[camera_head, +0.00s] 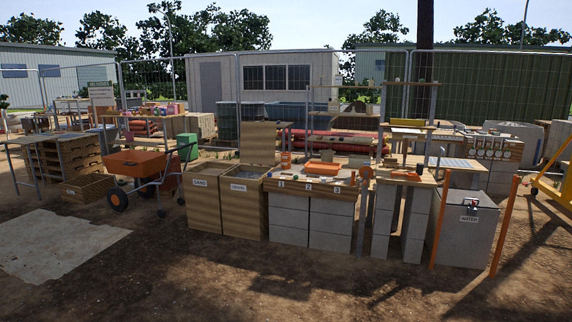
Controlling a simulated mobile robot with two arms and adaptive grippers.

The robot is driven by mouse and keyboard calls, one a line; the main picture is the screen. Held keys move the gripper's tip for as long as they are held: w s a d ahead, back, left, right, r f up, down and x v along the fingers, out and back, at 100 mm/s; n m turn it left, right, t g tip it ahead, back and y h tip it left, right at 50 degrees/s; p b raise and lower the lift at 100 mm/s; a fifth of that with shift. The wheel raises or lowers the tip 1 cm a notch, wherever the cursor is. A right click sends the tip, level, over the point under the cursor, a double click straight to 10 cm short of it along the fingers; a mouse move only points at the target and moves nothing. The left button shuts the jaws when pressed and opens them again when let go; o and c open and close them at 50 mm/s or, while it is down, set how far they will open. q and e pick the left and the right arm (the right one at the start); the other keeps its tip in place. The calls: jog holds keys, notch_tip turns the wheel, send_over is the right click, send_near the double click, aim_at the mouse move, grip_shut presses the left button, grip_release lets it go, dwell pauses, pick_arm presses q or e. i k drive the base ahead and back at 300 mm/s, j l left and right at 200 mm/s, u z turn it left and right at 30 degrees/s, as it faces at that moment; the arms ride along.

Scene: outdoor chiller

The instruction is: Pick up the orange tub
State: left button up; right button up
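A small, shallow orange tub (322,168) sits on top of the wooden-topped bench (310,183) in the middle of the view. The bench has numbered labels on its front edge and stands on grey blocks. A smaller upright orange object (286,160) stands to the left of the tub; it is too small to make out. Neither of my grippers shows in this view.
Wooden bins marked SAND (204,198) and another label (242,205) stand left of the bench. An orange wheeled hopper (135,163) is further left. A grey WATER tank (466,228) and orange posts (502,225) stand right.

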aim_at(285, 156)
jog(key=i, duration=4.7)
jog(key=i+l, duration=0.1)
jog(key=i, duration=0.35)
jog(key=i+l+u, duration=0.1)
jog(key=i, duration=0.4)
jog(key=i+l, duration=0.15)
jog(key=i, duration=0.3)
jog(key=i+l+u, duration=0.1)
jog(key=i, duration=0.35)
jog(key=i+l, duration=0.2)
jog(key=i, duration=0.3)
jog(key=j+u, duration=0.05)
